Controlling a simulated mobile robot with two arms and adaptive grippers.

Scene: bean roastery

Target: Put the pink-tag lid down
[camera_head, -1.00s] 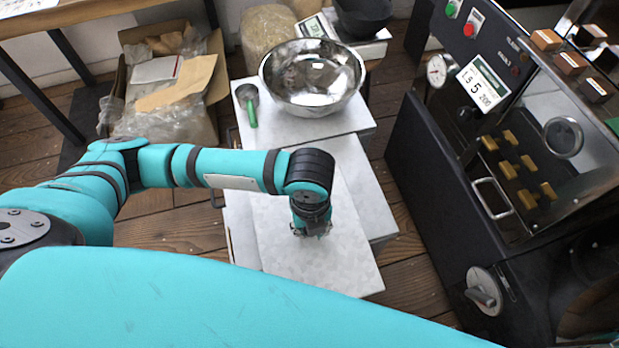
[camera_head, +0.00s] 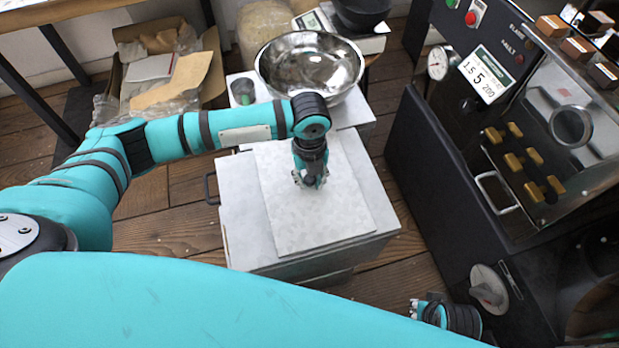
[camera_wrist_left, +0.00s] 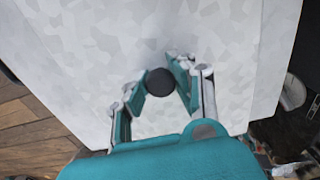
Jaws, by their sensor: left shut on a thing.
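The held lid (camera_head: 310,225) is a flat, mottled grey metal panel; no pink tag shows on it. My left gripper (camera_head: 312,182) points down at it and is shut on its round dark knob (camera_wrist_left: 160,82), which shows between the fingers in the left wrist view. The lid lies over a wider grey-topped bin (camera_head: 237,215). I cannot tell whether it touches the top or hangs slightly above. In the left wrist view the lid (camera_wrist_left: 90,50) fills most of the picture. My right gripper (camera_head: 420,309) shows partly at the bottom right; its fingers are too small to read.
An open cardboard box (camera_head: 215,90) is at the back left. A dark roasting machine (camera_head: 430,165) stands close on the right. Wooden floor shows between them.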

